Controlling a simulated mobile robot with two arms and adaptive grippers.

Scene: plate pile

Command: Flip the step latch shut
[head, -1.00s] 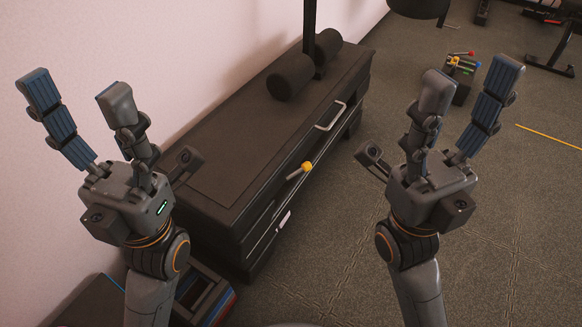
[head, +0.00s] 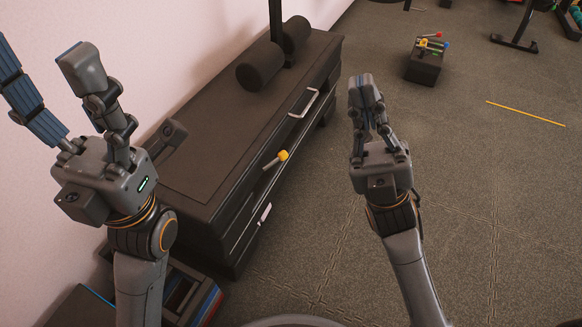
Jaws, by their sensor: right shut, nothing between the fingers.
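A short lever with a yellow knob (head: 283,155), which looks like the step latch, sticks out from the long side of the low black bench (head: 190,180). Its grey shaft slopes down to the left from the knob. My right gripper (head: 363,82) is shut and empty, fingers pointing up the picture, to the right of the bench and apart from the lever. My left gripper (head: 42,58) is open and empty, with its fingers spread, left of the bench in the picture. Nothing covers the lever.
A light handle (head: 304,103) and a small pale tab (head: 265,213) are also on the bench side. Black rollers (head: 261,66) and a post stand at its far end. A small black box (head: 425,66) with coloured levers stands beyond.

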